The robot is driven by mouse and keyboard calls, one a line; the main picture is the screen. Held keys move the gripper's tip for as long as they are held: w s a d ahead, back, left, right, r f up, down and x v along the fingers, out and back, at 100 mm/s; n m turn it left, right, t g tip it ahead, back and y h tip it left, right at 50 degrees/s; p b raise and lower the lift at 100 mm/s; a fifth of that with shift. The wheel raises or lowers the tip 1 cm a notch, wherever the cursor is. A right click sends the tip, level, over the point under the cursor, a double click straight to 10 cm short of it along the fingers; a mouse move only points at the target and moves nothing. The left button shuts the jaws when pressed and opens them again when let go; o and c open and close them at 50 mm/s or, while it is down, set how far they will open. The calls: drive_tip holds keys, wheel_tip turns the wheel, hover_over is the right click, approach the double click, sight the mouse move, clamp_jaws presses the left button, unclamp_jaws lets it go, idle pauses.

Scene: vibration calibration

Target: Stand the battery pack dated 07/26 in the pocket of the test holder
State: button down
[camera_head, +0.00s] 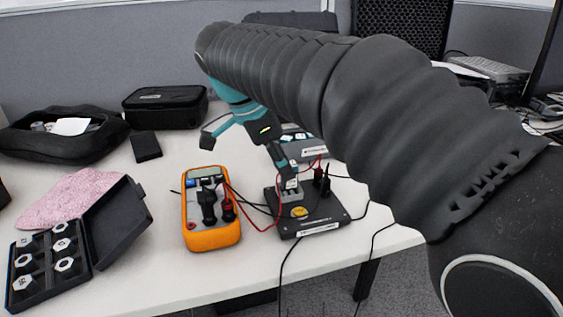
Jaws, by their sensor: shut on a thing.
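My gripper (289,178) reaches down from my arm over the black test base on the table and is shut on a small pack. The battery pack (292,185) shows as a small piece with a white label between the fingertips; its date is too small to read. It is right at the grey test holder (293,197) on the black base (325,222). I cannot tell whether its lower end is inside the pocket or just above it. The fingers hide part of the pack and the pocket.
An orange multimeter (213,238) with red and black leads stands left of the base. An open black case (117,228) with several white hexagonal pieces lies at front left, by a pink cloth (65,198). A black case (165,106) and bag (62,140) are behind. Leads cross the table around the base.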

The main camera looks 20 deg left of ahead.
drive_tip(key=shift+f+b, duration=0.6)
drive_tip(key=shift+f, duration=0.3)
idle(0.4)
drive_tip(key=shift+c, duration=2.1)
unclamp_jaws()
drive_tip(key=shift+r, duration=0.1)
drive_tip(key=shift+r+p, duration=1.2)
drive_tip(key=shift+r, duration=0.1)
wheel_tip(320, 180, up, 5)
drive_tip(key=shift+r, duration=0.1)
